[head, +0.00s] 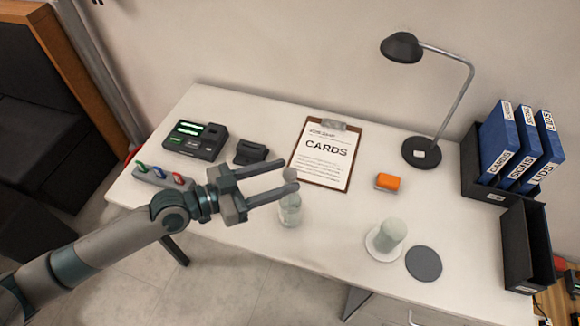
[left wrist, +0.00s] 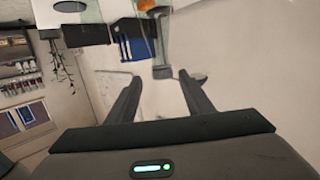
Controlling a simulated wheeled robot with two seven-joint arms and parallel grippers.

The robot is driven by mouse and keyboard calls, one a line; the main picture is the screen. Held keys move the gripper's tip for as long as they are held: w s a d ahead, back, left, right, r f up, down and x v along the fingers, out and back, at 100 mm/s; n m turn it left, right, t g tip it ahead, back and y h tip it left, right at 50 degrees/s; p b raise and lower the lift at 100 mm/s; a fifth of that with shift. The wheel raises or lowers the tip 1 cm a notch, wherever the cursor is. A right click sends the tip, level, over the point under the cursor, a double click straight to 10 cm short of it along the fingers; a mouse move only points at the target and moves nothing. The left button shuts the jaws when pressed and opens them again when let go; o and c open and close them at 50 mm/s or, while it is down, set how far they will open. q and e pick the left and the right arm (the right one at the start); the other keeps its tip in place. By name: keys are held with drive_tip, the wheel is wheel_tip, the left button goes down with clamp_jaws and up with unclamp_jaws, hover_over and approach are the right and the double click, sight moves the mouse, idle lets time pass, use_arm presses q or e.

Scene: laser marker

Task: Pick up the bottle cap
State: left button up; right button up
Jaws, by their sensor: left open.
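A small round grey piece (head: 290,174), which looks like the bottle cap, shows at the tip of my left gripper's upper finger in the head view. The finger partly covers it, and I cannot tell if they touch. A clear glass bottle (head: 290,211) stands on the table just below it in the picture. My left gripper (head: 294,181) is open, its two fingers pointing right above the table. In the left wrist view the open fingers (left wrist: 158,77) have nothing clearly between them. A small grey shape (left wrist: 200,77) shows beside the right fingertip. My right gripper is out of view.
A clipboard (head: 319,161), an orange block (head: 387,181) and a desk lamp (head: 402,47) are behind. A pale cup (head: 391,234) and a dark grey disc (head: 424,264) stand to the right. Blue binders (head: 497,143) and a black tray (head: 527,247) line the right edge.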

sight(294, 171)
use_arm(q)
drive_tip(key=shift+x, duration=0.9)
drive_tip(key=shift+w+d+r+p, duration=0.1)
drive_tip(key=shift+w+d+p, duration=0.2)
drive_tip(key=shift+d+p, duration=0.25)
drive_tip(key=p+x, duration=0.1)
drive_tip(key=x, duration=0.1)
drive_tip(key=p+x, duration=0.1)
drive_tip(key=x, duration=0.1)
drive_tip(key=shift+w+a+f, duration=0.1)
drive_tip(key=shift+w+f, duration=0.1)
drive_tip(key=shift+f, duration=0.05)
drive_tip(key=shift+c, duration=0.2)
drive_tip(key=c, duration=1.1)
